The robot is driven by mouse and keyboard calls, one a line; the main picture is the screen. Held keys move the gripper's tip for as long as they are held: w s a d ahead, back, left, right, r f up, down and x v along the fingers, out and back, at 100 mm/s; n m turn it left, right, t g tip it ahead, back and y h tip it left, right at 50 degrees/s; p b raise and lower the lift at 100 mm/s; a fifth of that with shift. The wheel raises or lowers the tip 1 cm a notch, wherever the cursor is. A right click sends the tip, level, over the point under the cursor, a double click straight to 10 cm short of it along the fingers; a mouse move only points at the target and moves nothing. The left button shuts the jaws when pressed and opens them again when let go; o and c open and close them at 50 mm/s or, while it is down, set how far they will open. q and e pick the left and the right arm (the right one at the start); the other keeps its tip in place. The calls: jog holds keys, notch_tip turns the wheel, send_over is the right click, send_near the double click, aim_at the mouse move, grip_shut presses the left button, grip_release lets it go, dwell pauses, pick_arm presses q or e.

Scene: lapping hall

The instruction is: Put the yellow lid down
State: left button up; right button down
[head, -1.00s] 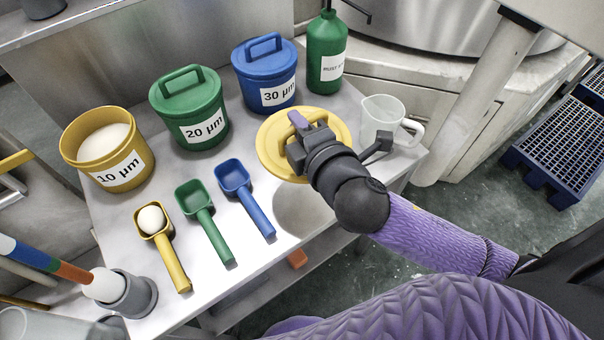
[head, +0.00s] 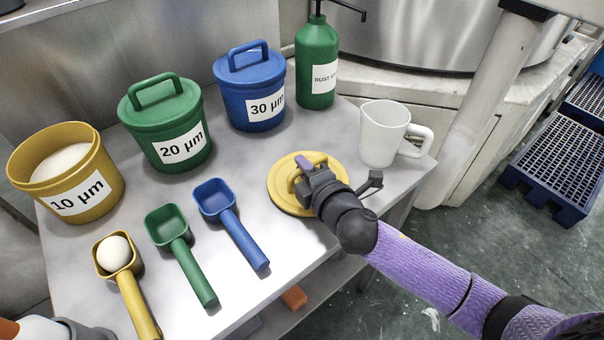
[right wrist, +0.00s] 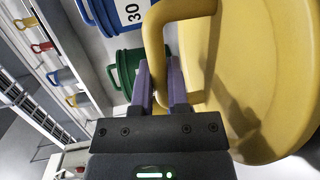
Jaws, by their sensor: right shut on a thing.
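The round yellow lid (head: 281,187) with its loop handle is at the table surface, right of the blue scoop and in front of the white jug. No clear gap shows under it in the head view, though I cannot tell whether its whole rim touches. My right gripper (head: 305,167) is shut on the lid's handle. In the right wrist view the purple fingers (right wrist: 163,85) are at the handle loop, and the lid (right wrist: 270,60) fills the right side. The open yellow 10 µm tub (head: 95,190) stands at the left with white contents. My left gripper is not in view.
The lidded green 20 µm tub (head: 165,135) and blue 30 µm tub (head: 250,100), a green bottle (head: 316,65) and a white jug (head: 383,135) stand behind.

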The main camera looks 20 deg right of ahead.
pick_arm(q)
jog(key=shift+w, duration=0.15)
pick_arm(e)
jog(key=c, duration=0.8)
grip_release()
jog(key=shift+o, duration=0.9)
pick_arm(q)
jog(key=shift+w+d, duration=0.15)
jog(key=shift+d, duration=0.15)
pick_arm(e)
jog(key=shift+s+r, duration=0.15)
jog(key=shift+r, duration=0.05)
jog(key=p+v, duration=0.2)
jog(key=v, duration=0.8)
jog(key=shift+s+d, duration=0.1)
jog(key=shift+s, duration=0.3)
jog(key=shift+s+d+r, duration=0.1)
jog(key=shift+s+r, duration=0.05)
jog(key=shift+s, duration=0.3)
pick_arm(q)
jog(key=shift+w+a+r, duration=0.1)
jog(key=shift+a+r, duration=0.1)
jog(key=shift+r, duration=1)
